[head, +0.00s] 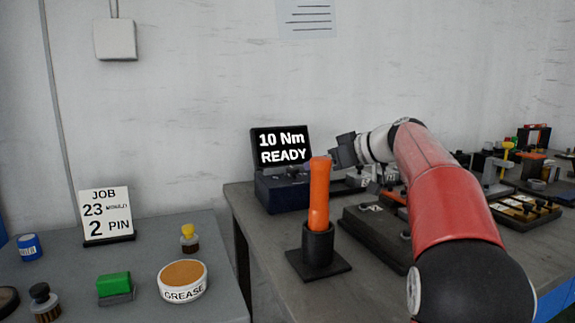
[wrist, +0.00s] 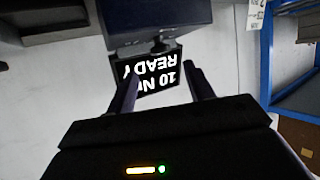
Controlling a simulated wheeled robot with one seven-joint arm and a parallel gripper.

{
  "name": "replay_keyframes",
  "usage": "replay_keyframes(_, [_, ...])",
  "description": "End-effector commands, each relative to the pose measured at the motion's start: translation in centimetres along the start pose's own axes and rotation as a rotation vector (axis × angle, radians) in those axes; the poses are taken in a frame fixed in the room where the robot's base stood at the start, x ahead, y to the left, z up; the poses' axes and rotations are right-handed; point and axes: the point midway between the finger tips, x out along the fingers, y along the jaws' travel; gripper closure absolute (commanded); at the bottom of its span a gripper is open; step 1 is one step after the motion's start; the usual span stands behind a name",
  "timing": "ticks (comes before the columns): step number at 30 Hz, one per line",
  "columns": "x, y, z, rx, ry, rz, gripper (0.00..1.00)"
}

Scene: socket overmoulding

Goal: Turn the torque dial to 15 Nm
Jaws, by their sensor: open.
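The torque unit (head: 284,192) is a dark blue box at the back left of the right-hand bench. Its black screen (head: 281,147) reads "10 Nm READY". The screen also shows upside down between my fingers in the wrist view (wrist: 155,80). A small dark knob, seemingly the dial (wrist: 160,46), stands out from the box there; its marks cannot be read. My gripper (head: 343,150) is just right of the screen in the head view. In the wrist view my gripper (wrist: 163,78) is open and empty, its fingers pointing towards the unit. The knob appears beyond the fingertips, apart from them.
An orange-handled tool (head: 319,195) stands upright in a black holder (head: 318,246) in front of the unit. A dark fixture (head: 375,236) lies under my arm. A left bench holds a job sign (head: 105,214), a grease tub (head: 183,282) and small items.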

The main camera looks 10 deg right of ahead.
Motion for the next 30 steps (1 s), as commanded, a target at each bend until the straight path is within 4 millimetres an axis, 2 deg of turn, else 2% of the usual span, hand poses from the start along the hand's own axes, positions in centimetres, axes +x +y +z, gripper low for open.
replay_keyframes(6, [3.6, -0.1, -0.1, 0.002, -0.002, -0.005, 0.47])
replay_keyframes(12, [6.2, -0.1, -0.1, 0.001, -0.001, -0.003, 0.47])
replay_keyframes(17, [7.1, -0.1, 0.0, 0.001, -0.001, -0.001, 0.47])
replay_keyframes(24, [7.1, -0.1, 0.0, 0.001, -0.001, 0.0, 0.47])
replay_keyframes(30, [7.1, -0.1, 0.0, 0.001, -0.001, 0.0, 0.74])
